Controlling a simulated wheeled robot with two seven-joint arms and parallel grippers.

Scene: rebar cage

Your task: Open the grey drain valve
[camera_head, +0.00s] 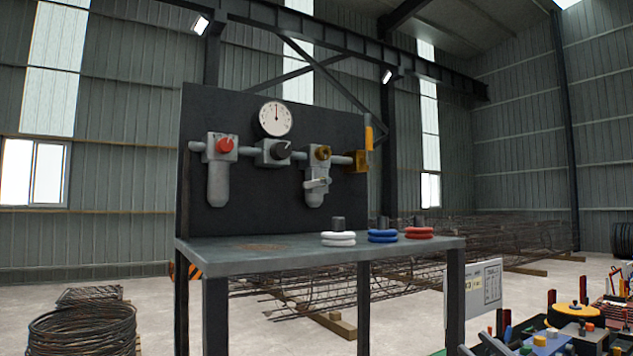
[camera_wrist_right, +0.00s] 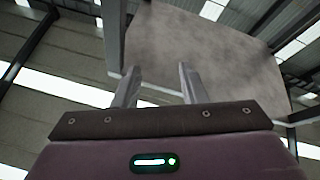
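The grey drain valve (camera_head: 318,183) is a small light-grey fitting with a short lever. It sits on the front of the right-hand grey bowl, below a brass knob (camera_head: 322,153), on the dark upright panel (camera_head: 270,205). The lever lies roughly crosswise and slightly tilted. My right gripper (camera_wrist_right: 158,67) is open and empty in the right wrist view, its two fingers well apart. What look like its fingertips (camera_head: 479,346) show at the bottom edge of the head view, low and right of the bench, far from the valve. My left gripper is not in view.
A red knob (camera_head: 225,146), a black knob (camera_head: 281,149), a gauge (camera_head: 275,118) and a yellow-handled brass valve (camera_head: 369,140) share the panel. White (camera_head: 338,239), blue (camera_head: 382,236) and red (camera_head: 419,232) rings lie on the bench (camera_head: 215,248). A cluttered surface stands at lower right.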

